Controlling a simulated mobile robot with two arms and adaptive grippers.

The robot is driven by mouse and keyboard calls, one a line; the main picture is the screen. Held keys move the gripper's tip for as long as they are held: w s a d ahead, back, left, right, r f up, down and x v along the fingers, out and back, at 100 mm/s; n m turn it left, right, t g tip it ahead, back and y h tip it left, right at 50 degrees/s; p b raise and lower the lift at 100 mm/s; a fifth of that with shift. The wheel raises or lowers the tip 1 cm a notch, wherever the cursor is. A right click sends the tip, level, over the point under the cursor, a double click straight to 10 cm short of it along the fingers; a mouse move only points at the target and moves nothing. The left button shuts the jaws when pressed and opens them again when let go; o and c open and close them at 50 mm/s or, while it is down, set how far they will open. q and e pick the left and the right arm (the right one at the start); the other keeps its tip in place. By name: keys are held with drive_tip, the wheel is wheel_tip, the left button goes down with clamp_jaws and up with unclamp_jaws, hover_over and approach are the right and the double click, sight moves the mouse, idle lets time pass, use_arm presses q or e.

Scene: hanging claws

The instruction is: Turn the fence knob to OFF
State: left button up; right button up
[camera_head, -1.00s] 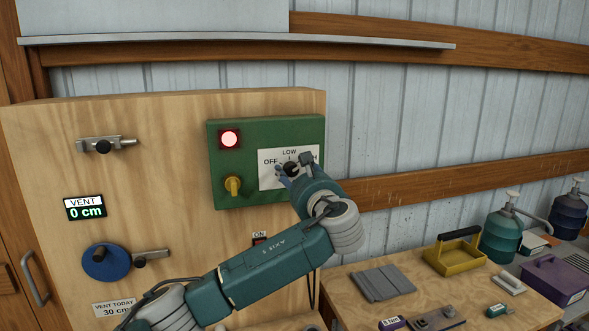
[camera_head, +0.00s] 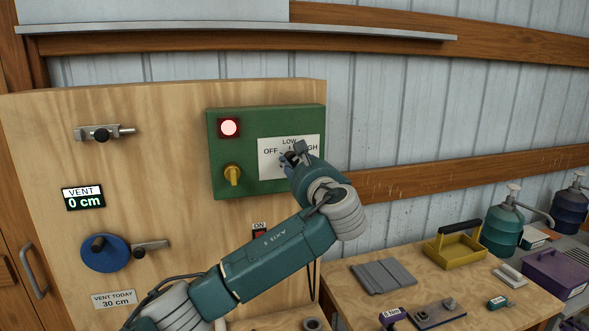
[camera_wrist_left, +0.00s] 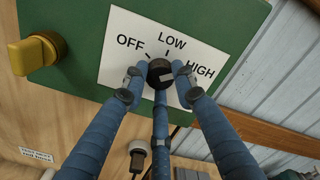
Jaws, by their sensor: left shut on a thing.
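The green fence box (camera_head: 228,187) is on the upright wooden panel. The black fence knob (camera_wrist_left: 160,71) sits at the label's lower middle. A pale mark shows on the knob's face; I cannot tell which word it points to. My left gripper (camera_head: 293,158) is at the label and hides most of the knob in the head view. In the left wrist view its blue fingers (camera_wrist_left: 158,82) are closed around the knob. My right gripper is not in view.
A red lit lamp (camera_head: 229,128) and a yellow knob (camera_head: 233,175) are on the same box, left of the label. A blue disc (camera_head: 104,259) and a latch (camera_head: 84,133) are on the panel. A yellow tray (camera_head: 455,252) stands on the table at right.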

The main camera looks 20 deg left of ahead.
use_arm(q)
drive_tip(key=n+b, duration=0.2)
drive_tip(key=f+n+b, duration=0.1)
drive_tip(key=n+b, duration=0.2)
drive_tip(key=shift+b, duration=0.35)
drive_tip(key=n+b, duration=0.2)
drive_tip(key=n, duration=0.1)
drive_tip(key=shift+r, duration=0.1)
drive_tip(key=n+b, duration=0.3)
drive_tip(key=shift+d+n, duration=0.1)
drive_tip(key=shift+n, duration=0.2)
drive_tip(key=n+b, duration=0.2)
drive_tip(key=n, duration=0.3)
drive_tip(key=shift+r, duration=0.1)
drive_tip(key=n+b, duration=0.1)
drive_tip(key=n, duration=0.2)
drive_tip(key=shift+n, duration=0.3)
drive_tip(key=shift+r+n+b, duration=0.1)
drive_tip(key=shift+n+b, duration=0.3)
drive_tip(key=shift+n, duration=0.8)
drive_tip(key=o, duration=1.2)
drive_tip(key=shift+c, duration=0.2)
drive_tip(key=shift+r, duration=0.15)
